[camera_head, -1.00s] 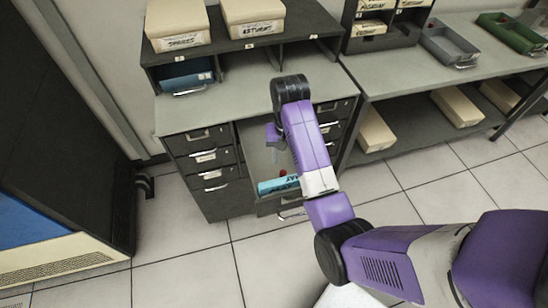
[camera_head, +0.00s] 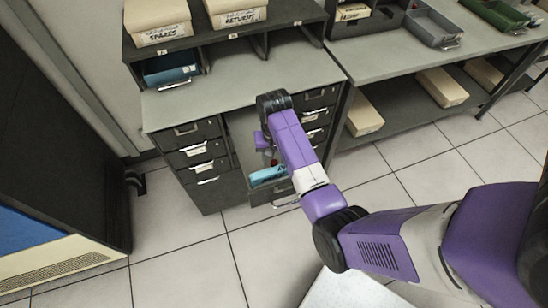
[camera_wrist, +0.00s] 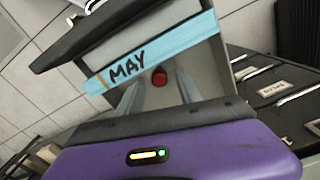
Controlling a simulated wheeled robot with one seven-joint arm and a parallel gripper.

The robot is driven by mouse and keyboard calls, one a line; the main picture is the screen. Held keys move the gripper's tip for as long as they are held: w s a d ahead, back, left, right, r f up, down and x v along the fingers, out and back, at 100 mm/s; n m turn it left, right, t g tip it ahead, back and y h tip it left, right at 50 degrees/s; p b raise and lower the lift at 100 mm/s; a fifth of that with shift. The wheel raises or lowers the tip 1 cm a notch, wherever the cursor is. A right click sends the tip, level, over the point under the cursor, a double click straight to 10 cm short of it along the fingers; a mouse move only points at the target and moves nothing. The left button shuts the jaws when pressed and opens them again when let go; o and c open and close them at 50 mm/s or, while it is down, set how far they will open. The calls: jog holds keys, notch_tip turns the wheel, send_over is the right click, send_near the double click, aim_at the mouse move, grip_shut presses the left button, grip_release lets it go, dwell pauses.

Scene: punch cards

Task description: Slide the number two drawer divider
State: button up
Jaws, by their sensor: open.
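An open drawer (camera_head: 240,136) sticks out from the middle of the grey cabinet. A light blue divider (camera_wrist: 155,50) marked "MAY" stands across it and also shows in the head view (camera_head: 267,176). A small round red knob (camera_wrist: 159,78) is beside the divider; what it is fixed to is unclear. My gripper (camera_wrist: 158,88) is open, with one finger on each side of the red knob in the wrist view. I cannot tell whether the fingers touch it. In the head view my arm hides part of the drawer. No number two is legible on the divider.
Closed drawers with label holders (camera_head: 202,167) flank the open one. A dark cabinet (camera_head: 65,130) stands left. Floor tiles in front are clear.

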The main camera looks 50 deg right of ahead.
grip_shut()
dwell(1.3)
